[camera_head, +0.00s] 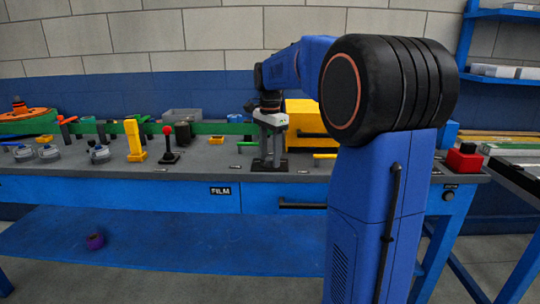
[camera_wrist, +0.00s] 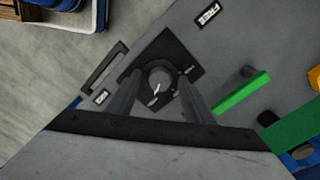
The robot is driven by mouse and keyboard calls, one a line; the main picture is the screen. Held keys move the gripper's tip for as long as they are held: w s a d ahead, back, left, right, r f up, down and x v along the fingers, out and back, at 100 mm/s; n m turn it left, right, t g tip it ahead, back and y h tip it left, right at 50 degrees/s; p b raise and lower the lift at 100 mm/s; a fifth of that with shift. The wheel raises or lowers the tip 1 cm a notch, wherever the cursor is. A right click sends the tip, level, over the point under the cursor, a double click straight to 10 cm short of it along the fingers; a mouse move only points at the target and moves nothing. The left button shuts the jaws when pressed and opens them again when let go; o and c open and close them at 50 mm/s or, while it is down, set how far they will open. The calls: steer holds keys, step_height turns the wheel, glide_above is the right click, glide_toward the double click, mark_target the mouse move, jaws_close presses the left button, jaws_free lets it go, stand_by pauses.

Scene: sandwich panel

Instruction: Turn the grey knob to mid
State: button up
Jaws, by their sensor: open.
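The grey knob (camera_wrist: 158,75) shows in the wrist view as a round grey body with a short white pointer mark, on a dark square plate (camera_wrist: 178,48). Small light marks sit around it, too small to read. The pointer mark is toward the lower side of the knob in that view. My gripper (camera_wrist: 160,86) has its two fingers apart, one on each side of the knob. I cannot tell whether they touch it. In the head view my gripper (camera_head: 270,148) points straight down over the black plate (camera_head: 283,163), and hides the knob.
A green lever (camera_wrist: 242,93) lies right of the knob in the wrist view. A dark handle (camera_wrist: 105,67) is at the left. In the head view, a red-balled joystick (camera_head: 168,145) and yellow upright block (camera_head: 134,140) stand left of my gripper. A yellow box (camera_head: 305,118) is behind.

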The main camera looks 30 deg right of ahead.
steer(key=shift+c, duration=0.5)
steer(key=c, duration=0.9)
steer(key=shift+c, duration=0.2)
steer(key=shift+n, duration=0.4)
steer(key=n, duration=0.5)
steer(key=shift+n, duration=0.4)
steer(key=n, duration=0.5)
steer(key=shift+n, duration=0.3)
steer(key=o, duration=1)
